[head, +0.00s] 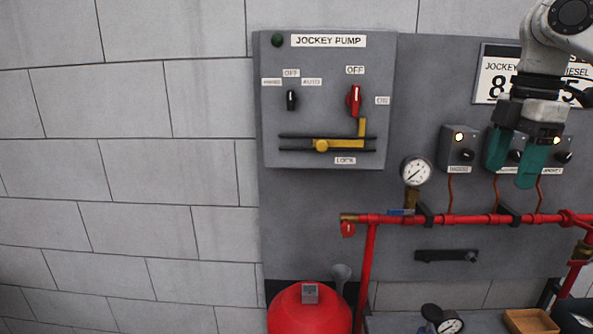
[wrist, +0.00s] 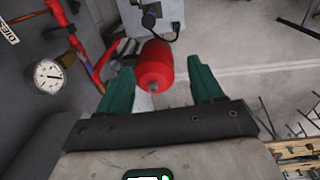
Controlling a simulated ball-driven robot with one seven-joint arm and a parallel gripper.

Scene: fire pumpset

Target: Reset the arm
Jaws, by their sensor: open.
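My gripper (head: 514,160) hangs at the upper right in the head view, its two green fingers apart and nothing between them. It is in front of the grey panel (head: 320,222), near the small switch boxes. In the wrist view my gripper (wrist: 163,88) is also open. A red tank (wrist: 154,68) shows beyond and between the fingers there, apart from them.
The jockey pump box (head: 330,100) with its red handle (head: 354,99) and yellow lock bar (head: 340,145) is left of my gripper. Red pipes (head: 450,218) and a gauge (head: 416,171) are below left. The block wall (head: 130,150) at left is bare.

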